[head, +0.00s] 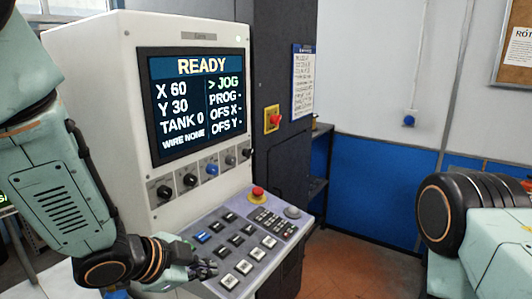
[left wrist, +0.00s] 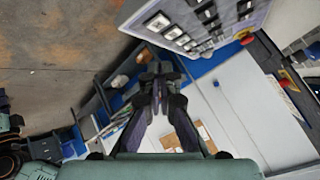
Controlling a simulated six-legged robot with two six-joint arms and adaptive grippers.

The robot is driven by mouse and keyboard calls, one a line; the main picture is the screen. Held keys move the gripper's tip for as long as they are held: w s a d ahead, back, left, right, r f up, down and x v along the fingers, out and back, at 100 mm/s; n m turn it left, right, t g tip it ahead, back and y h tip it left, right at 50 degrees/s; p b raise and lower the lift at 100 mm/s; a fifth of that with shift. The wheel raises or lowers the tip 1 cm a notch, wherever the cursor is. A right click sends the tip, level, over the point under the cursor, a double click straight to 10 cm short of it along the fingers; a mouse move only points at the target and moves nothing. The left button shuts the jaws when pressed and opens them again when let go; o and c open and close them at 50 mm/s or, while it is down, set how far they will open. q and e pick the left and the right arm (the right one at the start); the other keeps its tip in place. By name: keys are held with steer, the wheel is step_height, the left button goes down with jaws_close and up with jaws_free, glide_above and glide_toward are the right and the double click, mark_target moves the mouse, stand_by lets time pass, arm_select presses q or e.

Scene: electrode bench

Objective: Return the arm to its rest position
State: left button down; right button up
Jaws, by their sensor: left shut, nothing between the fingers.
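My left arm (head: 62,190) comes down along the left side of the head view, in front of the machine's white cabinet. My left gripper (head: 207,270) is at the lower left edge of the sloped key panel (head: 272,216), close to the keys. I cannot tell from the head view whether it touches the panel. In the left wrist view the gripper's fingers (left wrist: 160,88) come together with nothing between them, and the key panel (left wrist: 262,14) shows at the top. Part of my right arm (head: 480,225) is at the right edge; its gripper is out of view.
The screen (head: 200,98) reads READY, with JOG marked. A red stop button (head: 258,193) tops the key panel, and another red button (head: 275,119) is on the dark column. Knobs (head: 190,180) line the cabinet. Open floor (head: 360,262) lies to the right.

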arm_select(q)
steer(key=s+a+f+n+g+y+b, duration=0.1)
steer(key=s+a+f+n+b, duration=0.2)
steer(key=f, duration=0.5)
steer(key=s+a+f+n+y+b, duration=0.1)
steer(key=s+a+f+n+b, duration=0.15)
steer(key=f+n, duration=0.45)
steer(key=s+a+f+n+g+y+b, duration=0.15)
steer(key=s+f+b, duration=0.25)
steer(key=f, duration=0.6)
steer(key=s+a+f+n+g+y+b, duration=0.1)
steer(key=s+f+b, duration=0.4)
steer(key=s+f, duration=0.5)
steer(key=s+a+f+n+g+y+b, duration=0.1)
steer(key=s+a+f+n+g+b, duration=0.2)
steer(key=s+f+b, duration=0.3)
steer(key=s+f+g, duration=0.1)
steer(key=s+f, duration=0.4)
steer(key=f, duration=0.1)
steer(key=shift+s+f, duration=0.2)
steer(key=shift+f, duration=0.1)
steer(key=shift+n, duration=0.25)
steer(key=shift+a, duration=0.1)
